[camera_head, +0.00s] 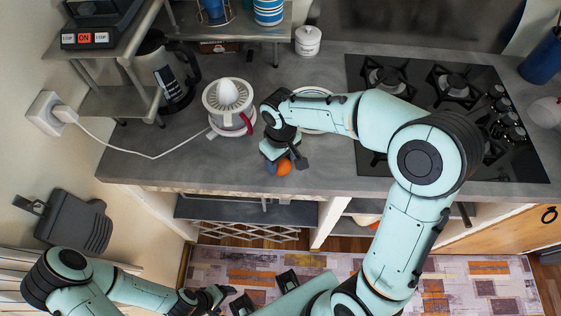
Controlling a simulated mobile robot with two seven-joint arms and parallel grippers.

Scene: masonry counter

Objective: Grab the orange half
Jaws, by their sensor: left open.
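The orange half (284,167) is a small round orange shape near the front edge of the grey counter, left of the hob. My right gripper (285,164) reaches down over it from above, with dark finger parts on either side of it. Part of the orange half is hidden by the gripper, and I cannot tell whether the fingers touch it or hold it. My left gripper (221,296) is open, low at the bottom of the view over the floor area, well away from the orange half.
A white citrus juicer (228,100) stands close left of my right gripper. A plate (314,95) lies partly hidden behind my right arm. A black hob (480,150) fills the right side. A white cord (130,153) crosses the left of the counter (160,176), which has free room there.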

